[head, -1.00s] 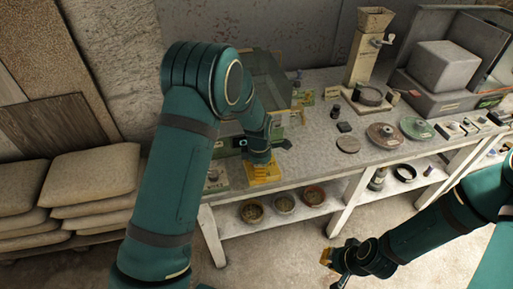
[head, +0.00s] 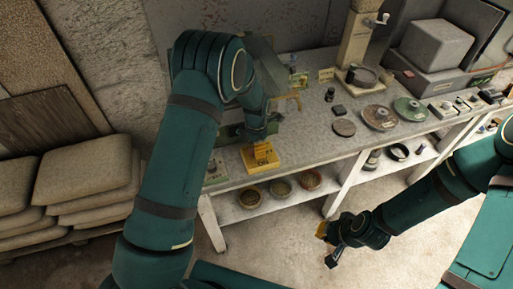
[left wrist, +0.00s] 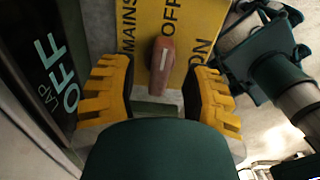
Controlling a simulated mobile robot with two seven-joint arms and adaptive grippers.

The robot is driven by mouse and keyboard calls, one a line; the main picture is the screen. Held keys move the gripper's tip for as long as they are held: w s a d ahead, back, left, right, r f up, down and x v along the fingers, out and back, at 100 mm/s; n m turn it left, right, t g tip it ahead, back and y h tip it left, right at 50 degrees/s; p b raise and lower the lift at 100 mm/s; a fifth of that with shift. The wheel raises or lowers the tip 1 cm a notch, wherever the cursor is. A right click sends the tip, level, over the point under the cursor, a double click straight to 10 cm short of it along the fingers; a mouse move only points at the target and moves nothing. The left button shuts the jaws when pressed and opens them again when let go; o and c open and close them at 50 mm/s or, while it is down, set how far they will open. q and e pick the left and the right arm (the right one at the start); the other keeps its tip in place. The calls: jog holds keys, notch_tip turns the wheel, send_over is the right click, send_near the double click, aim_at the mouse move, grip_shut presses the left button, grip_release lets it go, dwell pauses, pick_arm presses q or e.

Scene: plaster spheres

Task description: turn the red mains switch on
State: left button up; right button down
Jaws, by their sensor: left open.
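The mains switch is a yellow plate (head: 260,157) at the bench's front left edge in the head view. In the left wrist view the yellow plate (left wrist: 196,18) carries the words MAINS, OFF and ON. Its red lever (left wrist: 162,66), with a white line, points towards OFF. My left gripper (left wrist: 158,100) is open, one yellow-padded finger on each side of the lever, with visible gaps. Whether it touches the plate I cannot tell. In the head view my left gripper (head: 258,136) is over the plate, fingertips unclear. My right gripper (head: 327,245) hangs empty and open, low before the bench.
Sacks (head: 88,170) are stacked at left. A dark panel marked OFF (left wrist: 50,70) is beside the left finger.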

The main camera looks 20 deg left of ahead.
pick_arm(q)
jog(key=shift+f, duration=0.5)
jog(key=shift+o, duration=0.2)
grip_shut()
